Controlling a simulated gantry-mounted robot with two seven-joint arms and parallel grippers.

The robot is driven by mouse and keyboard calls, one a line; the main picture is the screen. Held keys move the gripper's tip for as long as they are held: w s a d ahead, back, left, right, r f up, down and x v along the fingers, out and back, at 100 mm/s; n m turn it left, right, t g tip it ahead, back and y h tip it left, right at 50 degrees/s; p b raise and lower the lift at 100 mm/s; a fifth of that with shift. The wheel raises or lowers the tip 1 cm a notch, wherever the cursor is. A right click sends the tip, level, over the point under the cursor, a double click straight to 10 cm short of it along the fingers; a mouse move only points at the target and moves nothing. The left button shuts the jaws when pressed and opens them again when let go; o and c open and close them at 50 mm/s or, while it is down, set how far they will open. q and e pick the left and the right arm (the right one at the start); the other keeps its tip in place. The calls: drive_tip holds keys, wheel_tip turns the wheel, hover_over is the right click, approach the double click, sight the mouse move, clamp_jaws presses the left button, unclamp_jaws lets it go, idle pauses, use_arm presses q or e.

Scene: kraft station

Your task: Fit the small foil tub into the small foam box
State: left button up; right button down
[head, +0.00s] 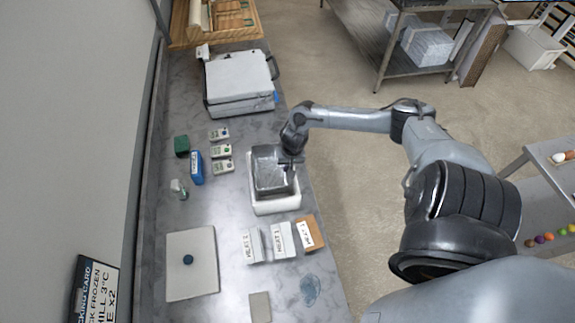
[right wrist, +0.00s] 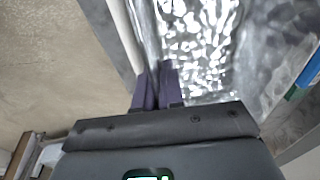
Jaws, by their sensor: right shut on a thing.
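The small foil tub (head: 270,170) is a dark silvery, rectangular open tray in the head view. The small white foam box (head: 276,207) lies under it on the counter; its near wall and part of its sides show. The tub overlaps the far part of the box, and I cannot tell how deep it sits. My right gripper (head: 290,160) is at the tub's right edge. In the right wrist view its fingers (right wrist: 157,87) are shut on the tub's rim, beside the shiny crinkled foil (right wrist: 200,40). My left gripper is not in view.
A flat pale lid with a dark knob (head: 192,270) lies at the near left. White packets (head: 282,238) and a brown packet (head: 309,232) lie just nearer than the box. A blue carton (head: 196,167) and small cards (head: 221,151) lie left. A white case (head: 240,82) stands behind.

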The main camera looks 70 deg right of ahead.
idle(0.3)
drive_tip(key=c, duration=0.8)
unclamp_jaws()
drive_tip(key=shift+r+p, duration=1.4)
drive_tip(key=shift+p, duration=0.5)
drive_tip(key=shift+r+p, duration=1)
drive_tip(key=shift+p, duration=0.3)
drive_tip(key=shift+r, duration=2.1)
